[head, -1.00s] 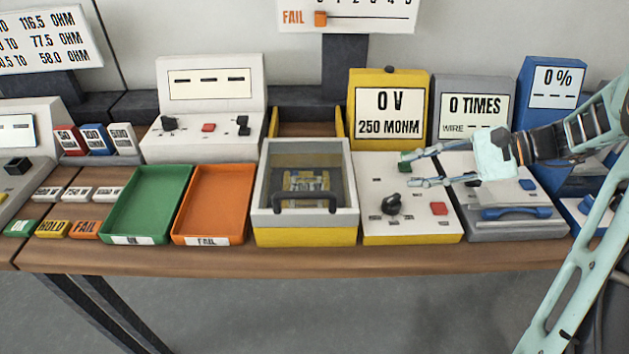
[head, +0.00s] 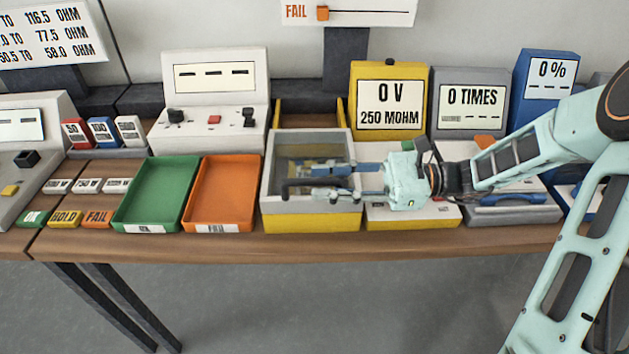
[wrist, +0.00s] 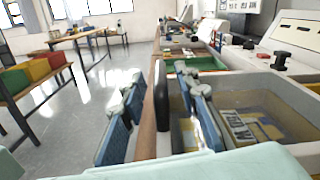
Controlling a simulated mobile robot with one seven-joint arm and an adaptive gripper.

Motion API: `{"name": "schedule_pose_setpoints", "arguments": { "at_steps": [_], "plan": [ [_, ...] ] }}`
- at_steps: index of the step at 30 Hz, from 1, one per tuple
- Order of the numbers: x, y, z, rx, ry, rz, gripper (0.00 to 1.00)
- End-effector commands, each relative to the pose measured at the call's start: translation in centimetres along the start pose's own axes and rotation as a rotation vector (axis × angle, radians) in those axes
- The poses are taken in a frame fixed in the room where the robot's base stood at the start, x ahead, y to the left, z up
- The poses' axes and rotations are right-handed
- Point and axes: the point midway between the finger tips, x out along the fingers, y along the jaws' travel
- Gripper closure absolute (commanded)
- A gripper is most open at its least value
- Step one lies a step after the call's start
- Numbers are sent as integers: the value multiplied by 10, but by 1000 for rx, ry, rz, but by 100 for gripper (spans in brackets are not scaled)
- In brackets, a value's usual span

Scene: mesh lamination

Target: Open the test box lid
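The test box (head: 310,222) has a yellow base and a grey upper part. Its grey-framed clear lid (head: 267,185) looks shut, with a black handle (head: 287,188) at the front. My gripper (head: 318,181) reaches over the box from the right, its fingers at the handle. In the wrist view my gripper (wrist: 160,118) is open, with blue-padded fingers apart on either side of the handle (wrist: 161,95). Gaps show on both sides of it. A board with yellow parts (wrist: 245,125) shows through the lid; the gripper partly hides it in the head view.
A green tray (head: 126,215) and an orange tray (head: 245,210) stand left of the box. A yellow meter (head: 390,75) and a grey counter (head: 468,80) stand at the back right. My arm covers much of the panels right of the box.

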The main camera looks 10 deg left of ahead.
Motion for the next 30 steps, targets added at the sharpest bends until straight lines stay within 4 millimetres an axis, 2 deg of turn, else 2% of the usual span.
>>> {"name": "schedule_pose_setpoints", "arguments": {
  "at_steps": [1, 6, 15, 16, 24, 30],
  "plan": [
    [8, 0, 0, -1, 0, 2, 71],
    [22, 0, 0, 0, 1, 0, 71],
    [24, 0, 0, -1, 1, -1, 71],
    [24, 0, 0, -1, 1, -1, 72],
    [24, 0, 0, -1, 1, -1, 100],
    [24, 0, 0, -2, 1, 0, 100]
  ]
}}
